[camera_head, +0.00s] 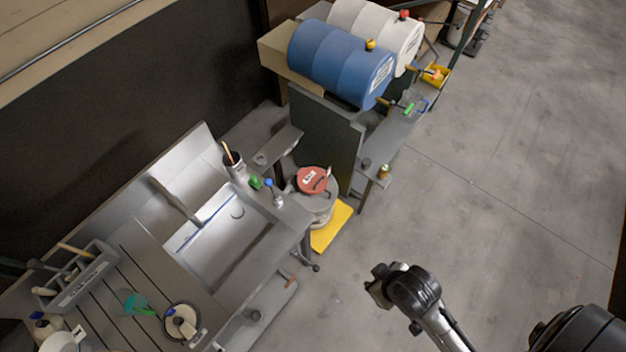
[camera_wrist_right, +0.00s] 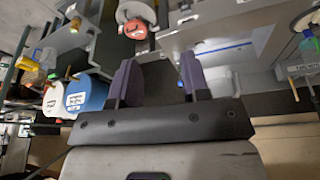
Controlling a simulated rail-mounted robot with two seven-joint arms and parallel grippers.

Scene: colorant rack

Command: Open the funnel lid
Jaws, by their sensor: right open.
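The funnel lid is a red round lid (camera_head: 313,180) with a white label and a handle at its edge. It lies closed on a grey drum-like funnel (camera_head: 318,210) beside the steel sink bench. In the right wrist view the red lid (camera_wrist_right: 136,29) shows at the top, beyond the fingers. My right gripper (camera_head: 372,288) is to the right of and nearer than the funnel, well apart from it. Its two dark fingers (camera_wrist_right: 157,80) are spread with nothing between them. My left gripper is not in view.
The steel sink bench (camera_head: 150,230) stands left of the funnel, with tools and bowls on it. A yellow platform (camera_head: 332,228) lies at the funnel's foot. A blue drum (camera_head: 335,60) and a white drum (camera_head: 385,30) lie behind.

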